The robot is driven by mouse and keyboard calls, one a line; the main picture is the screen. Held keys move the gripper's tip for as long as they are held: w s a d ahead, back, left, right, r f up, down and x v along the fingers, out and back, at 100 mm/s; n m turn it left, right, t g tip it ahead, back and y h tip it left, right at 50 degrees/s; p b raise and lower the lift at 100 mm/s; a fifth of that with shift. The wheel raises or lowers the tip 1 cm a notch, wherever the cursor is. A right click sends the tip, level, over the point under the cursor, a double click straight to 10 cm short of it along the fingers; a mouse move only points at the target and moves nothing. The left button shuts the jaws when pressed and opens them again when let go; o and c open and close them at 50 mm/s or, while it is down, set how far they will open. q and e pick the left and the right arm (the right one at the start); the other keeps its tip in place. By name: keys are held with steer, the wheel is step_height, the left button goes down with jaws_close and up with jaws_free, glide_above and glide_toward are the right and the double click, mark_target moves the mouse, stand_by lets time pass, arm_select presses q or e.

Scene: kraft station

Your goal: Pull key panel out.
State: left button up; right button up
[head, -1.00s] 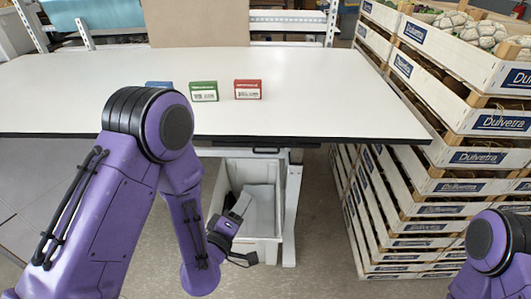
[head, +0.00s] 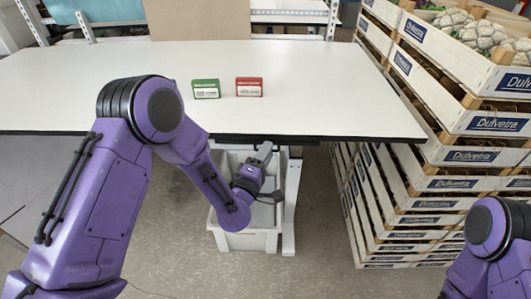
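No key panel can be clearly made out in the head view. A thin dark fitting (head: 284,145) shows under the front edge of the white table. My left gripper (head: 275,172) is just below that edge, in front of the grey bin, pointing toward the underside of the table. Its fingers look spread apart, with nothing seen between them. I cannot tell whether it touches anything under the table. My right gripper is out of the picture; only part of my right arm shows at the lower right.
A green box (head: 206,89) and a red box (head: 249,87) stand on the white table (head: 330,105). A grey bin (head: 248,242) stands beneath, beside a white table leg (head: 291,215). Stacked wooden crates (head: 455,122) fill the right side. Floor in front is clear.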

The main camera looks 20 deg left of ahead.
arm_select(q)
jaws_close()
stand_by(1.3)
